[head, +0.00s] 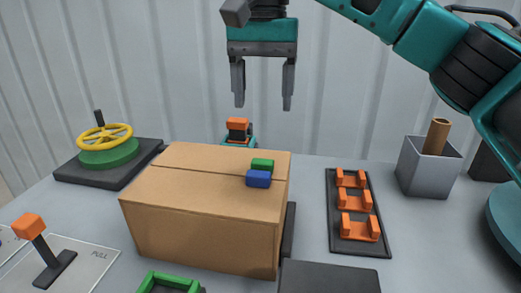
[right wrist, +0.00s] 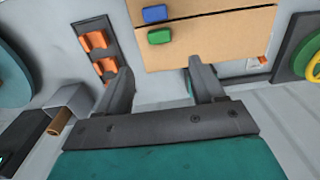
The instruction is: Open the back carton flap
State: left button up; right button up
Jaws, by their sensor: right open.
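The brown cardboard carton (head: 205,232) stands on the table with its top closed. A seam runs across the top between the front flap (head: 185,192) and the back flap (head: 205,157). A green block (head: 262,164) lies on the back flap close to the seam. A blue block (head: 258,180) lies just in front of it, by the seam. My right gripper (head: 263,106) is open and empty, pointing down above and behind the carton. In the right wrist view its fingers (right wrist: 160,68) are apart near the back flap's far edge (right wrist: 215,59). My left gripper is out of view.
An orange-topped teal device (head: 238,132) stands right behind the carton. A yellow handwheel (head: 105,137) is left; an orange-tipped lever (head: 30,227) is front left. A rack with orange holders (head: 335,225) and a grey bin (head: 425,170) are right. A corrugated wall is behind.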

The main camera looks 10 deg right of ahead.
aim_at(263, 159)
notch_tip(263, 159, down, 11)
jog(key=shift+f+b, duration=0.15)
jog(key=shift+b, duration=0.8)
jog(key=shift+c, duration=0.2)
grip_shut()
